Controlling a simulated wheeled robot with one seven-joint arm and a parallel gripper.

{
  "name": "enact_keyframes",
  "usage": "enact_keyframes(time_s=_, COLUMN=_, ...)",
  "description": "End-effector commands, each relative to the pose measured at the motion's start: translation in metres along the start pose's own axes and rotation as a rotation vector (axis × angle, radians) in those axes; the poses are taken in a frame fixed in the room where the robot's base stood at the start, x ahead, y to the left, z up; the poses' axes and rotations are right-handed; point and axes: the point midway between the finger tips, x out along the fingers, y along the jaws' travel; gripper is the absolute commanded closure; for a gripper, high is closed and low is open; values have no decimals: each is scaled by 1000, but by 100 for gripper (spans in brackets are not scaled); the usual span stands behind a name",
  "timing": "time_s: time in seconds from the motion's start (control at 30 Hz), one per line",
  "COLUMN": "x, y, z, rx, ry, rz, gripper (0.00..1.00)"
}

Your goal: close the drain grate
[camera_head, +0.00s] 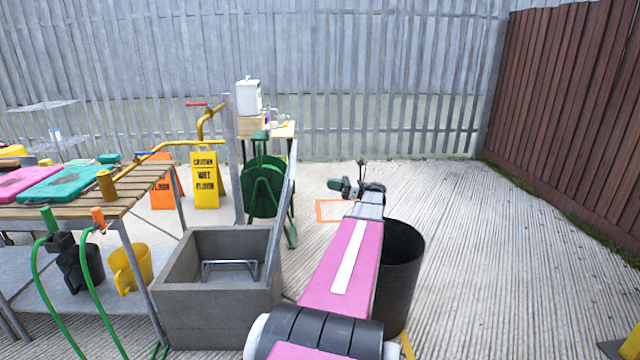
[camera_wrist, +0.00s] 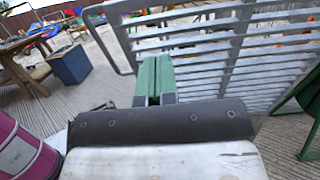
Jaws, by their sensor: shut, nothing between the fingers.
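The drain grate (camera_head: 281,211) stands raised and steeply tilted at the right side of a grey concrete basin (camera_head: 180,301), seen almost edge-on in the head view. The basin's top is open, with a metal bar frame (camera_head: 231,268) inside. In the wrist view the slatted metal grate (camera_wrist: 225,50) fills the upper right, with a metal loop (camera_wrist: 112,48) at its left. My gripper (camera_head: 337,184) is to the right of the grate in the head view. Its green fingers (camera_wrist: 155,75) are together and empty in front of the grate. I cannot tell whether they touch it.
A black bin (camera_head: 412,250) stands beside my arm. A green hose reel (camera_head: 262,187) and yellow wet-floor sign (camera_head: 205,181) are behind the basin. A slatted table (camera_head: 75,205) is at left. An orange outline (camera_head: 323,211) marks the ground. Open floor lies right.

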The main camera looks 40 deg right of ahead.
Motion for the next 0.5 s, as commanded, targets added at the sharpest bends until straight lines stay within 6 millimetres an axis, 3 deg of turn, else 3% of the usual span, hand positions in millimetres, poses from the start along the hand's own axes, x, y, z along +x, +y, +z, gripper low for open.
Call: enact_keyframes(time_s=0.5, x=94, y=1, z=0, rx=0, ry=1, rz=2, gripper=100)
